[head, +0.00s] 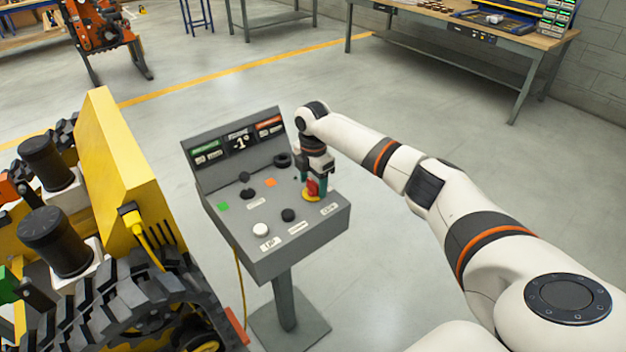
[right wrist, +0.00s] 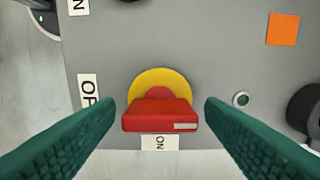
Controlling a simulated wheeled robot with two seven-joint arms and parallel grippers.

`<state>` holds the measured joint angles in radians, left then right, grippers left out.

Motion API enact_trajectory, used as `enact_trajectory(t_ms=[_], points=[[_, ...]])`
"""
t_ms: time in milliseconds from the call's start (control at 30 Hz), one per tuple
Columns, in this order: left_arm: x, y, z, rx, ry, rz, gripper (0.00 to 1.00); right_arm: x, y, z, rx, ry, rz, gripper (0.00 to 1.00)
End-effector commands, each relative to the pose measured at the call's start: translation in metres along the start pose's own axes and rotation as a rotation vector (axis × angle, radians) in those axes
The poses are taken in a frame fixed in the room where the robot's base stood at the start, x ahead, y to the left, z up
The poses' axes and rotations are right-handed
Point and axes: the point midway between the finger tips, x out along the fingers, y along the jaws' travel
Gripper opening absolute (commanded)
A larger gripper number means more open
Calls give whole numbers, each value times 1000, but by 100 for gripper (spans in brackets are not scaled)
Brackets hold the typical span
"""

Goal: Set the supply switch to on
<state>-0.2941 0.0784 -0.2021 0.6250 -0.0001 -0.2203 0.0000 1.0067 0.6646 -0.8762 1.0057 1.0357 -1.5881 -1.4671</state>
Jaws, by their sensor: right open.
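The supply switch (right wrist: 160,115) is a red bar handle on a round yellow plate (right wrist: 163,78) on the grey console (head: 290,250). In the right wrist view the bar lies crosswise, with a white mark near its right end. A white label partly reading "OF" (right wrist: 89,92) is to its left, and another label (right wrist: 160,143) is just below it, partly covered. My right gripper (head: 312,186) is over the switch in the head view. In the right wrist view its green fingers (right wrist: 159,108) are open, one beyond each end of the bar, with small gaps. My left gripper is out of view.
The console also carries a white button (head: 260,230), black knobs (head: 288,215), a green square (head: 223,206) and an orange square (head: 270,183). A yellow tracked carrier (head: 125,170) stands close on the left, with a yellow cable. Workbenches stand behind; floor between is clear.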

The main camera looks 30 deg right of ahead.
Motion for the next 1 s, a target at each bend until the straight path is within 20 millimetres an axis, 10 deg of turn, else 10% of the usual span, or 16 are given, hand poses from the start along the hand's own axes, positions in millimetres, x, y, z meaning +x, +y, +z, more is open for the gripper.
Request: enact_trajectory(t_ms=[333, 600, 1000], points=[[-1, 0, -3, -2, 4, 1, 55, 4, 0, 0, -1, 0, 1, 62], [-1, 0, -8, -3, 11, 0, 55, 4, 0, 0, -1, 0, 1, 19], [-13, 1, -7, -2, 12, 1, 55, 1, 0, 1, 78, -2, 2, 19]])
